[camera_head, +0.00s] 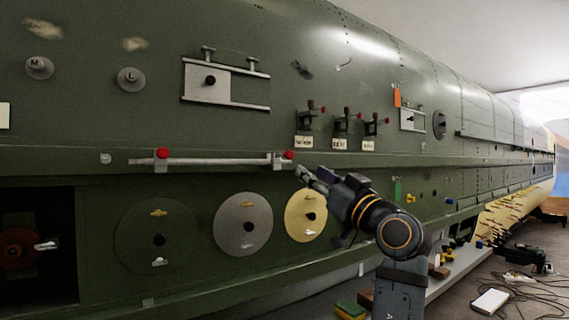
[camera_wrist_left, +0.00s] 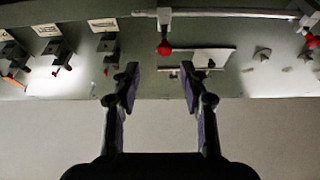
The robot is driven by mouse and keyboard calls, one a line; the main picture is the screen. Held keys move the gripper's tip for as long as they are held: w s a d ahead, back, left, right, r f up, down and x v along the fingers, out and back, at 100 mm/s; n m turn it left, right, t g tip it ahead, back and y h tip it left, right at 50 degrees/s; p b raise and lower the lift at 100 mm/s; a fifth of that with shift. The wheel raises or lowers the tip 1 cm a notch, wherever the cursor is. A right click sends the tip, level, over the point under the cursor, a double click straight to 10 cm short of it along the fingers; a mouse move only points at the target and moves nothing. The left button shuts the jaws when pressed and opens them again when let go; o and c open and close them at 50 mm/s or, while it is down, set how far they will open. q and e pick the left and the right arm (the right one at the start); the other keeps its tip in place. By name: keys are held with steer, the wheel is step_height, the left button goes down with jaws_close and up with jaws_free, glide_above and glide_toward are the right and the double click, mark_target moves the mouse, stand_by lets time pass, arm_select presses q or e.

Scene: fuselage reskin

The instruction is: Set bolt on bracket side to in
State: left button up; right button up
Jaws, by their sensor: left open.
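A long pale rod (camera_head: 220,160) lies along the green panel. It runs between a left bracket with a red knob (camera_head: 162,154) and a right bracket with a red knob (camera_head: 288,155). I cannot tell which end the task calls the bracket side, or whether that bolt is in or out. My left gripper (camera_head: 303,172) is just below and right of the right red knob, apart from it in the picture. In the left wrist view its fingers (camera_wrist_left: 160,72) are apart and empty, with a red knob (camera_wrist_left: 164,47) beyond the gap. My right gripper is not in view.
A sliding plate (camera_head: 208,84) sits above the rod, with labelled red-tipped latches (camera_head: 347,122) to its right. Round discs, including a yellow one (camera_head: 305,215), are below. Cables (camera_head: 525,290) and loose items lie on the floor at right.

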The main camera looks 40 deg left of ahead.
mark_target(291, 155)
arm_select(q)
steer(key=shift+n+g+y, duration=0.3)
steer(key=shift+g, duration=0.1)
steer(key=p+x, duration=0.6)
steer(key=r+p+x, duration=0.1)
steer(key=p+x, duration=0.2)
steer(key=shift+s+a+r, duration=0.15)
steer(key=shift+s+a, duration=0.1)
steer(key=shift+w+a, duration=0.2)
steer(key=shift+a, duration=0.1)
steer(key=c, duration=0.8)
jaws_close()
